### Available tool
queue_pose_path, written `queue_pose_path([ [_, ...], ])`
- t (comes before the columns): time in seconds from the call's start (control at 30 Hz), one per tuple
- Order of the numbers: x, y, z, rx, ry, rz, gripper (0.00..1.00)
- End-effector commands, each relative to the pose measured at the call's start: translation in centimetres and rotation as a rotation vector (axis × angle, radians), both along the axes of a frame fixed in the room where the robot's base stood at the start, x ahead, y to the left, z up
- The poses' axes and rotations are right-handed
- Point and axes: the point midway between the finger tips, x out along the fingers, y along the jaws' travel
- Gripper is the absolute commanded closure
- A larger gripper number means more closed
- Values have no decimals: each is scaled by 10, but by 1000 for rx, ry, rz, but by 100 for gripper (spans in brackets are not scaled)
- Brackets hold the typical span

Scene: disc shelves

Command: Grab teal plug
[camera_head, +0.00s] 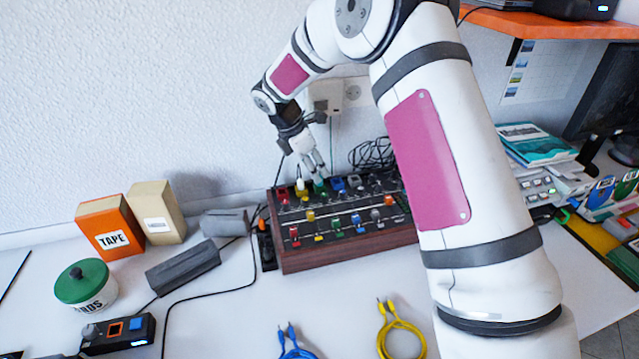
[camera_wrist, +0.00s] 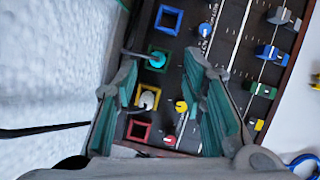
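The teal plug (camera_wrist: 156,60) stands in a green-framed square socket on the dark panel of a wooden-sided box (camera_head: 345,252). A lead runs from it to the left. In the head view, the teal plug (camera_head: 319,185) shows just below my gripper (camera_head: 317,170). My gripper is open and points down at the panel. In the wrist view, my gripper (camera_wrist: 162,66) has its two teal-padded fingers well apart, with the teal plug between their tips near the left finger. I cannot tell the height of the fingertips above the plug.
Blue (camera_wrist: 168,20) and red (camera_wrist: 138,131) frames flank that row. Black cables (camera_head: 372,154) lie behind the box. Blue (camera_head: 290,342) and yellow (camera_head: 402,333) cables lie in front.

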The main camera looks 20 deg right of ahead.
Motion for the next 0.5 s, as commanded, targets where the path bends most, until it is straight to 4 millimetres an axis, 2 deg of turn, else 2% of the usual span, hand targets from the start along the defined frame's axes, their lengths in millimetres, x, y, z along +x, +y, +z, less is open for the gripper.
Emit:
queue_pose_path([
  [0.23, 6, -12, -33, -1, 2, -2, 62],
  [0.47, 6, -13, -36, 0, 0, -1, 62],
  [0.5, 6, -13, -36, 0, 0, -1, 64],
])
